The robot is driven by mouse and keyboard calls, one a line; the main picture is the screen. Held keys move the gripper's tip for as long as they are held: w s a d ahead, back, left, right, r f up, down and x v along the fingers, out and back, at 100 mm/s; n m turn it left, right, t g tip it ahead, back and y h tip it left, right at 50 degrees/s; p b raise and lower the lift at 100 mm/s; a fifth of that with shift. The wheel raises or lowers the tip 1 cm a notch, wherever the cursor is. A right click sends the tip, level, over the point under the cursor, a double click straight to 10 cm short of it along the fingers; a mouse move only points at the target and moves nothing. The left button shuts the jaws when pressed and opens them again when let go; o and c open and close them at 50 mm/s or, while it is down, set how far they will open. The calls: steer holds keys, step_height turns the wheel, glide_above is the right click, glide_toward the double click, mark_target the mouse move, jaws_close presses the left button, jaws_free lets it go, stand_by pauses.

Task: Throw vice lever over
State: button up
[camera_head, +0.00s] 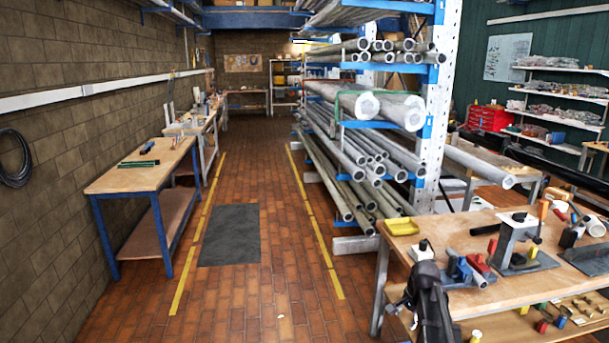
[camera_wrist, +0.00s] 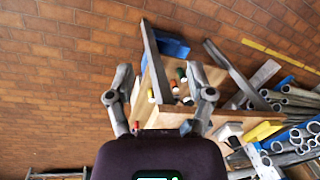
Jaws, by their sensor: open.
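A small blue vice (camera_head: 459,269) stands near the front left edge of the right workbench in the head view. A red part and a grey rod-like part show at its right side; I cannot tell which piece is its lever. My gripper (camera_wrist: 160,96) shows in the wrist view with its two grey fingers wide apart and nothing between them. In the head view my dark arm rises in front of the bench, close to the vice, and covers part of the bench edge. The vice cannot be made out in the wrist view.
The right workbench (camera_head: 455,235) also holds a yellow tray (camera_head: 402,227), a grey upright fixture (camera_head: 512,243) and loose tools. Its lower shelf carries small coloured items. A rack of metal pipes (camera_head: 375,170) stands behind.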

steer(key=s+a+n+g+h, duration=0.1)
steer(key=s+a+n, duration=1)
steer(key=s, duration=0.6)
steer(key=shift+a+f+n+g, duration=0.15)
steer(key=shift+a+n+g, duration=0.2)
steer(key=shift+a, duration=0.75)
steer(key=shift+c, duration=0.8)
